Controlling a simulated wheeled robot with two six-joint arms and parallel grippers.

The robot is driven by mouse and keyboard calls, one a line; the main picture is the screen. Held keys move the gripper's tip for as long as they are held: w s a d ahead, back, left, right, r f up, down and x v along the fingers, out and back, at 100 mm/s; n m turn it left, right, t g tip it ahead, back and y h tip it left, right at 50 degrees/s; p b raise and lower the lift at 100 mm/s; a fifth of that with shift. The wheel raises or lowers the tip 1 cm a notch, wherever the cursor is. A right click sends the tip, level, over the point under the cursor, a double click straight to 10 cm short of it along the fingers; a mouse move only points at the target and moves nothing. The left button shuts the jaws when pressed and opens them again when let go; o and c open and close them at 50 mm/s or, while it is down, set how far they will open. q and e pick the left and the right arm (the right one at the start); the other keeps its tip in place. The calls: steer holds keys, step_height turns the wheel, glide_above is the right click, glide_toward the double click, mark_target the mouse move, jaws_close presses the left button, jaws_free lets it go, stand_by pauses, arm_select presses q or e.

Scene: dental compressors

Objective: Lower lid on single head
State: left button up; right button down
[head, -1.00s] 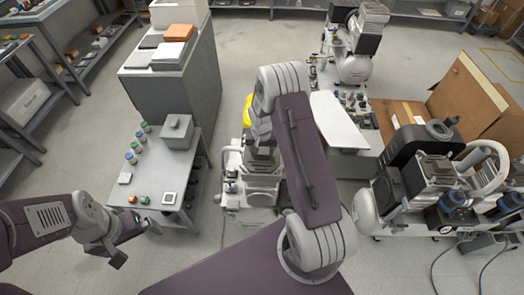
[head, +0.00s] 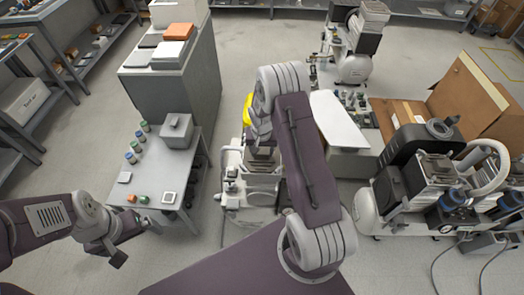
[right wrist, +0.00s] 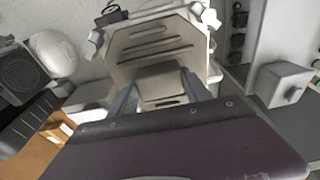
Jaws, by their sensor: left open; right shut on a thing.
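The lid (right wrist: 155,45), a pale grey angular plate with several slots, fills the upper middle of the right wrist view. My right gripper (right wrist: 160,92) is shut on the block-shaped part at its near side, one finger on each side. In the head view the single-head compressor (head: 240,199) stands at the centre, mostly behind my right arm, with the right gripper (head: 261,140) over it. Whether the lid touches the head below cannot be told. My left gripper (head: 135,241) is open and empty, low at the left, near the small table's front edge.
A grey table (head: 150,188) left of the compressor carries a grey box (head: 176,131), several small jars and blocks. A larger compressor (head: 410,190) and an open cardboard box (head: 470,95) stand at the right. A white-topped stand (head: 340,121) is just right of my right arm.

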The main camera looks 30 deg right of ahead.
steer(key=shift+c, duration=2)
jaws_free()
steer(key=o, duration=0.4)
step_height(320, 180, up, 7)
steer(key=p, duration=0.5)
steer(key=shift+r+p, duration=0.1)
steer(key=shift+p, duration=0.25)
